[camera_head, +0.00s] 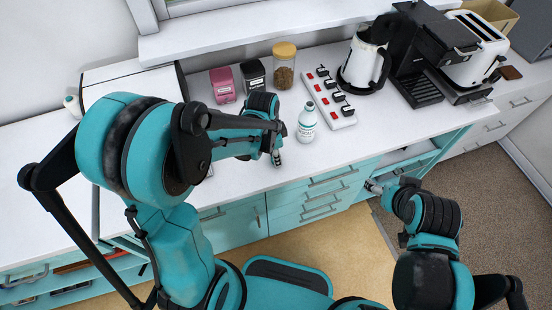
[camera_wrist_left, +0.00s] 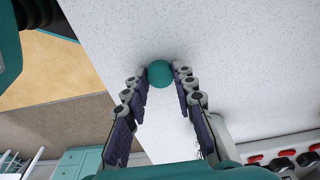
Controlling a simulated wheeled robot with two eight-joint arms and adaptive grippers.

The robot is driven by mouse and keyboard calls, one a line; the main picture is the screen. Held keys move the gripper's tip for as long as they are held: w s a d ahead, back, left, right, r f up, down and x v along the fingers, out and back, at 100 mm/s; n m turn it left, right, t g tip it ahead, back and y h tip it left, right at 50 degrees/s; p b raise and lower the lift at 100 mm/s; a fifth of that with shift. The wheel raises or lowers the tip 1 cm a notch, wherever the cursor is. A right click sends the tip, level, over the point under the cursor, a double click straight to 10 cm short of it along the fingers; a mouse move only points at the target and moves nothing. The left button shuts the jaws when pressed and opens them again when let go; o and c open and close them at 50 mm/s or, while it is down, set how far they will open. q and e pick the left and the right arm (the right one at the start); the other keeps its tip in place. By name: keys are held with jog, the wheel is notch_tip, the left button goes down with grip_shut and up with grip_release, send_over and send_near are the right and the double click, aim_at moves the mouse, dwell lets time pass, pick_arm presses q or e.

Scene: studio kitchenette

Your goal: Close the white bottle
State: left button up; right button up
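My left gripper (camera_head: 277,158) is to the left of the bottle and nearer the counter's front edge, low over the top. In the left wrist view a round teal cap (camera_wrist_left: 160,74) sits between the fingertips, which appear to touch it on both sides. The cap is hidden in the head view. My right gripper (camera_head: 374,187) is in front of the drawers, away from the bottle; its finger opening is too small to judge.
A power strip (camera_head: 329,98) with red switches lies right of the bottle. The counter (camera_head: 262,174) is clear around the bottle's front.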

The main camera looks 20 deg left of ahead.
pick_arm(q)
jog(key=shift+r, duration=0.1)
dwell(0.3)
notch_tip(320, 180, up, 4)
jog(key=shift+r+p, duration=0.25)
jog(key=shift+p, duration=0.75)
jog(key=d+r, duration=0.2)
jog(key=d, duration=0.1)
jog(key=w+d+r+p, duration=0.1)
jog(key=d+r, duration=0.1)
jog(key=d, duration=0.2)
jog(key=w+d+r+p, duration=0.1)
jog(key=d+r, duration=0.1)
jog(key=d, duration=0.2)
jog(key=shift+d+r, duration=0.15)
jog(key=shift+d, duration=0.1)
